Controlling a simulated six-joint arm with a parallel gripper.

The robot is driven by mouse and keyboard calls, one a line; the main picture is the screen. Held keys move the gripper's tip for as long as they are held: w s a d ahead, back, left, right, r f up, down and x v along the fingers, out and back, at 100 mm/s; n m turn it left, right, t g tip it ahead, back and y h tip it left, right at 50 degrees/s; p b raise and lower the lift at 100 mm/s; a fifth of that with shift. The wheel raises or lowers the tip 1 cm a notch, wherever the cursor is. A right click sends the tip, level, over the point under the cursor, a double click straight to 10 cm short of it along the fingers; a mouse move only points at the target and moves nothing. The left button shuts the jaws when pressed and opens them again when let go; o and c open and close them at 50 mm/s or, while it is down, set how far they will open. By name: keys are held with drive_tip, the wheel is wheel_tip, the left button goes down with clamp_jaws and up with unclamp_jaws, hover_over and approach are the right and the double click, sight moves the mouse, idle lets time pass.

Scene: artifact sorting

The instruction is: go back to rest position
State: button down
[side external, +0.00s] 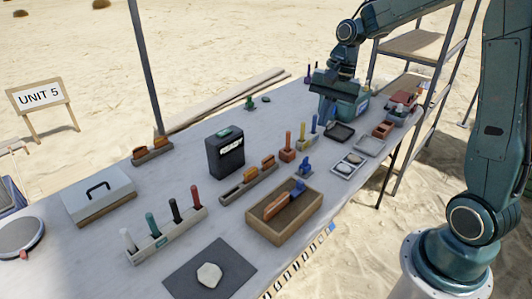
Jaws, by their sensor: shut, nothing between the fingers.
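Near the gripper are a dark tray (340,132), a pale tray (369,146) and a tray with stones (348,165). A wooden tray (284,228), a black box (225,153) and a marker rack (167,237) stand nearer.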

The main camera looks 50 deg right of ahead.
drive_tip(key=s+a+r+n+t, duration=0.1)
drive_tip(key=s+a+r+n, duration=0.2)
drive_tip(key=s, duration=0.3)
drive_tip(key=s+a+r+n+t+h, duration=0.1)
drive_tip(key=s+a+r+n+t, duration=0.1)
drive_tip(key=s+n, duration=0.3)
drive_tip(key=s+a+r+n+t+h, duration=0.1)
drive_tip(key=s+a+r+n, duration=0.2)
drive_tip(key=s, duration=0.5)
drive_tip(key=shift+s+a+r+n, duration=0.3)
drive_tip(key=shift+a+n, duration=0.3)
drive_tip(key=shift+a, duration=0.4)
